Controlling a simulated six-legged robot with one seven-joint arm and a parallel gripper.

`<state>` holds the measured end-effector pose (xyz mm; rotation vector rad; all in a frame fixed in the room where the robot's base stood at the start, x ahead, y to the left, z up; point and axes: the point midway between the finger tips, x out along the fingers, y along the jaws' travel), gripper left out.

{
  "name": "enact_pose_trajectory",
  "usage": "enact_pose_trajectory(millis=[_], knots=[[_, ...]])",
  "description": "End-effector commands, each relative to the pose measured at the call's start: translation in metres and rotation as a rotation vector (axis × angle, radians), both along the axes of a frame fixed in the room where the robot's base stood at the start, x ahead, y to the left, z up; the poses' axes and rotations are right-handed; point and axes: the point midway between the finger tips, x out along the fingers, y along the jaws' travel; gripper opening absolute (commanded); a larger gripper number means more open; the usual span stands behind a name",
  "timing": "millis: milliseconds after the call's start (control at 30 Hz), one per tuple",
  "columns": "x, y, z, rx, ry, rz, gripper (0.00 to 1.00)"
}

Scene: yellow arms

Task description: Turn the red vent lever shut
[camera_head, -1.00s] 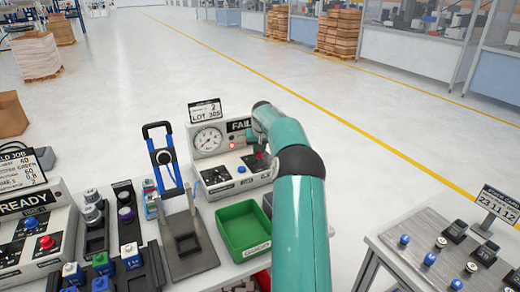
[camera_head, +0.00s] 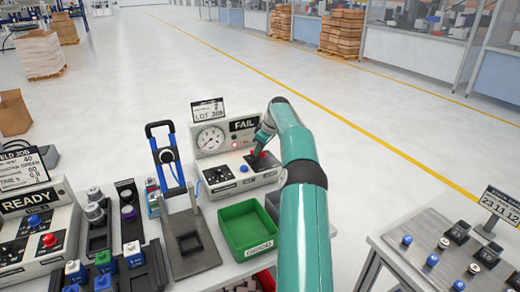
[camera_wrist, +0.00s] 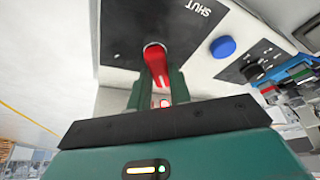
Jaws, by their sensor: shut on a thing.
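The red vent lever (camera_wrist: 155,62) stands up from a dark panel on the grey-white tester box (camera_head: 213,168). In the wrist view it is between the two teal fingers of my gripper (camera_wrist: 157,84), which is shut on it. The word SHUT (camera_wrist: 200,11) is printed on the dark panel, upside down and to the right of the lever. In the head view my gripper (camera_head: 258,152) is at the right part of the box, and red bits of the lever show beside it. The fingers partly hide the lever.
The tester has a round gauge (camera_head: 211,138), a FAIL sign (camera_head: 244,125) and a blue button (camera_wrist: 223,46). A green bin (camera_head: 247,230) stands in front. A blue-handled press (camera_head: 168,155) is at left. A second table (camera_head: 430,245) is at right.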

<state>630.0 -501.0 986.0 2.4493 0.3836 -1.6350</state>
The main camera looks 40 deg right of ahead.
Motion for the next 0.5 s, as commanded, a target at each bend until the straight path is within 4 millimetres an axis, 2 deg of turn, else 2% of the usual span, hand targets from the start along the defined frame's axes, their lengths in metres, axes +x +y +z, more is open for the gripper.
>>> enact_pose_trajectory(millis=[200, 500], knots=[[-0.0003, 0.0014, -0.0004, 0.0, 0.0, 0.116, 0.0], [-0.0012, 0.002, 0.0, -0.001, 0.002, 0.18, 0.0]])
